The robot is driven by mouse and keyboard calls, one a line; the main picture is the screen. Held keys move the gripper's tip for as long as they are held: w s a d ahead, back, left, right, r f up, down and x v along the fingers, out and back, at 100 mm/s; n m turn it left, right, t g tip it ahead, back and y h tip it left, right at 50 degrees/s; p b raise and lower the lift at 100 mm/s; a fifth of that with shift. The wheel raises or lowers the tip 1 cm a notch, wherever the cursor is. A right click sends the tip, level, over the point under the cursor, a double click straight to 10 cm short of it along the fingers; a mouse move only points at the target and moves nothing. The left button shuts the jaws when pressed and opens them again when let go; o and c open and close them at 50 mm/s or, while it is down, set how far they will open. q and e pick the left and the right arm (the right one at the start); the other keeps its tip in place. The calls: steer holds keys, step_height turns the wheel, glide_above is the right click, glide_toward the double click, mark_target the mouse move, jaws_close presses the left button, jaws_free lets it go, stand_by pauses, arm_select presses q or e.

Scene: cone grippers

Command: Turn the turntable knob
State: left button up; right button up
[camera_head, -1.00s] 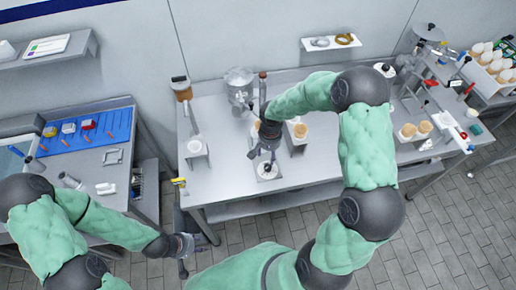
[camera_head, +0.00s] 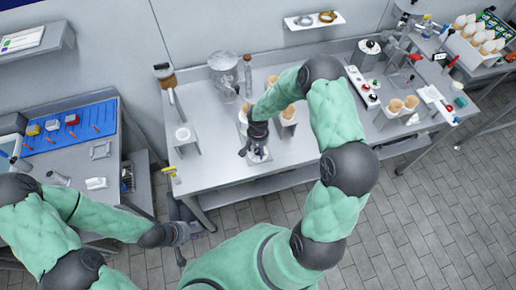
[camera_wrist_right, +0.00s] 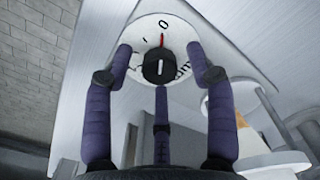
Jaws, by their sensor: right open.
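The turntable knob (camera_wrist_right: 159,67) is a black round knob with a white mark, in the middle of a white dial (camera_wrist_right: 150,35) with a red pointer line and a "0". My right gripper (camera_wrist_right: 158,60) is open, its purple fingers spread around the knob. I cannot tell whether they touch it. In the head view the right gripper (camera_head: 255,149) is low over the white dial (camera_head: 259,155) near the table's front edge and hides the knob there. My left gripper (camera_head: 181,243) hangs in front of the gap between the tables; its jaws are too small to read.
The steel table (camera_head: 215,165) is clear between stand and dial.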

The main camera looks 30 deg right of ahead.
jaws_close()
